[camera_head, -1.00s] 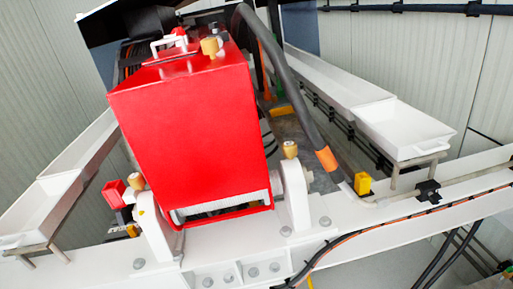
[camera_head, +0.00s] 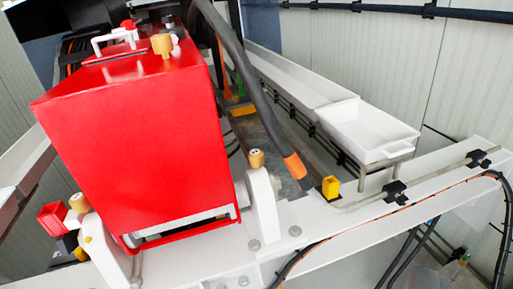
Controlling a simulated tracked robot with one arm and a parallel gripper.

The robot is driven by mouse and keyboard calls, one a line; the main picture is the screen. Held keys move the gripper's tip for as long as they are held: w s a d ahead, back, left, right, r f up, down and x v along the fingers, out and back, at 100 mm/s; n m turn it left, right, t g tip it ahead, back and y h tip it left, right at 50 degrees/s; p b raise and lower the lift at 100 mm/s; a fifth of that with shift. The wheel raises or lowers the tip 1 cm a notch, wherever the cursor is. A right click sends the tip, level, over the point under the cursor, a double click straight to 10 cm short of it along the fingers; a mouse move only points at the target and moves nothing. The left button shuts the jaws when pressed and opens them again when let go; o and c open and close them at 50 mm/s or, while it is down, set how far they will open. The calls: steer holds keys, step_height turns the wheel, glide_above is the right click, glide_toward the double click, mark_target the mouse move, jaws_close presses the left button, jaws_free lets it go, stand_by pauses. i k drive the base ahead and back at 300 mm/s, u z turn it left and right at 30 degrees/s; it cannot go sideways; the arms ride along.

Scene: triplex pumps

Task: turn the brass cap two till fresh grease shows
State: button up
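Three brass-coloured caps show, and I cannot tell which is cap two. One brass cap (camera_head: 162,45) sits on top of the red box (camera_head: 135,150). A second brass cap (camera_head: 257,159) stands on the white bracket (camera_head: 264,205) to the right of the box. A third brass cap (camera_head: 79,203) is on the left bracket, at the box's lower left. No fresh grease is visible at any cap. My gripper is not in view.
A thick black hose (camera_head: 245,85) with an orange end (camera_head: 295,166) runs down right of the box. A yellow block (camera_head: 330,187) and a white tray (camera_head: 368,132) are further right. A white beam (camera_head: 340,215) crosses the front, with cables along it.

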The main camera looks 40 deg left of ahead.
mark_target(255, 156)
steer(key=i, duration=0.9)
steer(key=z, duration=0.05)
